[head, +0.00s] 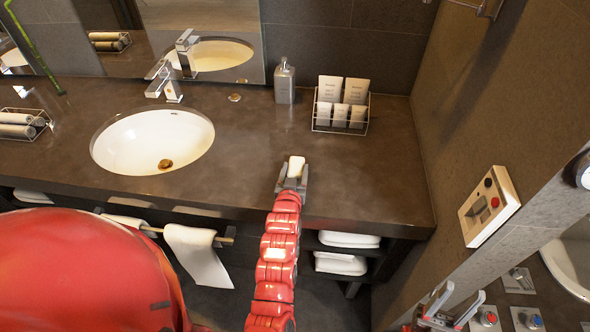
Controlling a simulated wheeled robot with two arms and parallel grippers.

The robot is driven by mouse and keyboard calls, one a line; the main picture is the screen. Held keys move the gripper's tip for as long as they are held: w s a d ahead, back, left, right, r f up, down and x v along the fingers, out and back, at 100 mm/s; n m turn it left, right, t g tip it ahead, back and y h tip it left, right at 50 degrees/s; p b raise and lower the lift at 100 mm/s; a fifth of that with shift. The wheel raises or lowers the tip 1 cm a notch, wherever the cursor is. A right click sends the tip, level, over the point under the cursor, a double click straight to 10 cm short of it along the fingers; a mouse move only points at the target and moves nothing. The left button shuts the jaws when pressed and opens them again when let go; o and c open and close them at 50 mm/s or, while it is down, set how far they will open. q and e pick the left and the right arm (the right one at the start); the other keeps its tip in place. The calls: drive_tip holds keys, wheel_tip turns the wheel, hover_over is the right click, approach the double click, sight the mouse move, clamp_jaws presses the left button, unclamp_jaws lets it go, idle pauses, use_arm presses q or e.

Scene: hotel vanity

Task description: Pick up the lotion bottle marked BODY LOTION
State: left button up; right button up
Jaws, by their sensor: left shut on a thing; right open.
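My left gripper (292,178) is over the front part of the dark counter, right of the sink. It is shut on a small white bottle (297,165), whose top shows between the fingers. The lower part of the bottle is hidden by the gripper, and I cannot read any marking on it. I cannot tell whether it touches the counter. My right gripper (452,309) is at the bottom right, open and empty, far from the bottle.
A wire rack (366,122) with several white packets and tubes stands at the back right. A grey pump dispenser (285,84) stands left of it. The white sink (135,140) is at left. The counter (365,180) right of my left gripper is clear. A wall panel (489,206) is at right.

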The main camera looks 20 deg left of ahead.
use_arm(q)
drive_tip(key=o, duration=1.4)
drive_tip(key=shift+o, duration=0.2)
